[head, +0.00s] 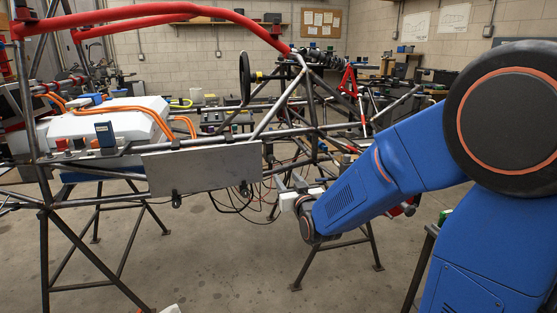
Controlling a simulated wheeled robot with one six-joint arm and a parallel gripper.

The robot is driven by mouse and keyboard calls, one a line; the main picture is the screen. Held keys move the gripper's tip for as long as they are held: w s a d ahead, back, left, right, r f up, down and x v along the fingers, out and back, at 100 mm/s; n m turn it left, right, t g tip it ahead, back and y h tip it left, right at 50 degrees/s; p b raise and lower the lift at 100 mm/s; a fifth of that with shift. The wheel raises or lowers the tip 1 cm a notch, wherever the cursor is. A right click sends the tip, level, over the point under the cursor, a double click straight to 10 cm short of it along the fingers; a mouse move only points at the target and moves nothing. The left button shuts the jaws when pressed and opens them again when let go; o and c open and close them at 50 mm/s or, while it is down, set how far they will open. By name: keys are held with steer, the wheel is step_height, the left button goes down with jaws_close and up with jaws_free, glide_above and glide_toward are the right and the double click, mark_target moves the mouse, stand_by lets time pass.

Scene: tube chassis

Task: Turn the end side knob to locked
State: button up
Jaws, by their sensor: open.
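A grey flat panel (203,168) hangs on the side of the tube chassis (230,143). Two small dark knob-like fittings show at its lower edge, a left one (176,201) and a right one (245,190). I cannot tell which is the end side knob, or how either is turned. My gripper (287,184) is open, with pale fingers beside a white body, below the chassis rail and to the right of the panel. It appears apart from both fittings, and nothing shows between its fingers.
Dark cables (237,203) hang loosely below the chassis, close to my gripper. Trestle legs (86,262) stand under the frame at left, with another stand (369,247) behind my arm. A steering wheel (245,77) and a white box (108,119) sit above. The middle floor is clear.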

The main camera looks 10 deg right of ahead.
mark_target(272, 159)
steer(key=w, duration=1.1)
steer(key=w+a, duration=0.1)
steer(key=w, duration=0.4)
steer(key=shift+w, duration=0.35)
steer(key=c, duration=1.1)
